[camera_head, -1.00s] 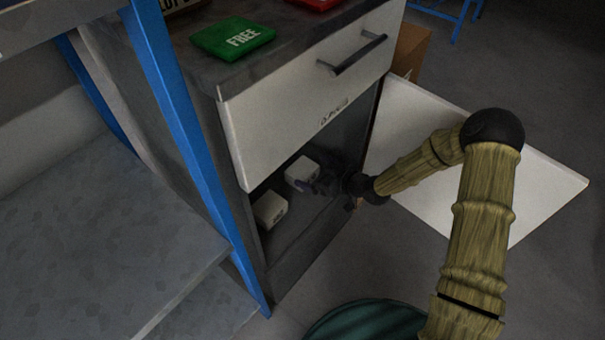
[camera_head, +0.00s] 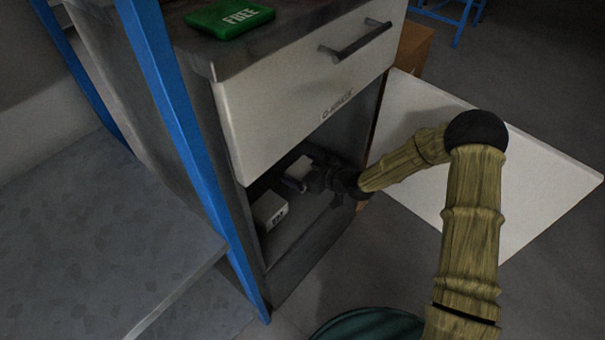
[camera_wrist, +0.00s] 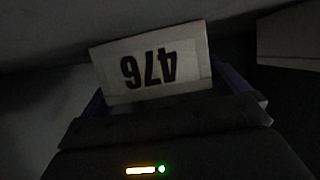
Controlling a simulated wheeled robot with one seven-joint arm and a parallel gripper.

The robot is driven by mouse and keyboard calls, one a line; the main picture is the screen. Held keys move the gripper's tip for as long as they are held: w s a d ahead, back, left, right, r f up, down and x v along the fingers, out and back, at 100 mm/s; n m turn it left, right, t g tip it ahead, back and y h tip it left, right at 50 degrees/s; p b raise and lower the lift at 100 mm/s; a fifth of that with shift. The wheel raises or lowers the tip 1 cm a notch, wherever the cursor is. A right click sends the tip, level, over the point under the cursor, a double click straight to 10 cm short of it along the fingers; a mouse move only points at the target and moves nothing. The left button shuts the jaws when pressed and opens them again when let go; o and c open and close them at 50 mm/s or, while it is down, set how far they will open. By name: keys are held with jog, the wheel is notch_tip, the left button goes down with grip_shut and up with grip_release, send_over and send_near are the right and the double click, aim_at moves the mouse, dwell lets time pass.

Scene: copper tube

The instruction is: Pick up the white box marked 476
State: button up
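The white box marked 476 (camera_wrist: 152,64) fills the upper middle of the wrist view, its label upside down. In the head view this box (camera_head: 299,168) sits inside the open lower compartment of the cabinet, partly hidden by my gripper (camera_head: 303,173). My gripper reaches into the compartment from the right. In the wrist view its fingers (camera_wrist: 165,88) are spread, one on each side of the box; firm contact does not show. A second white box (camera_head: 269,210) with a dark label sits nearer the front left of the compartment.
The cabinet's closed drawer (camera_head: 300,100) is just above the compartment. The open white door (camera_head: 490,160) spreads to the right, behind my arm. A blue post (camera_head: 180,120) stands left of the cabinet. A green FREE box (camera_head: 228,18) lies on top.

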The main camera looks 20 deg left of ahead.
aim_at(303, 168)
jog(key=c, duration=1.1)
jog(key=shift+r, duration=0.1)
notch_tip(303, 168, up, 10)
jog(key=p, duration=0.5)
jog(key=shift+p, duration=0.3)
jog(key=shift+d, duration=0.1)
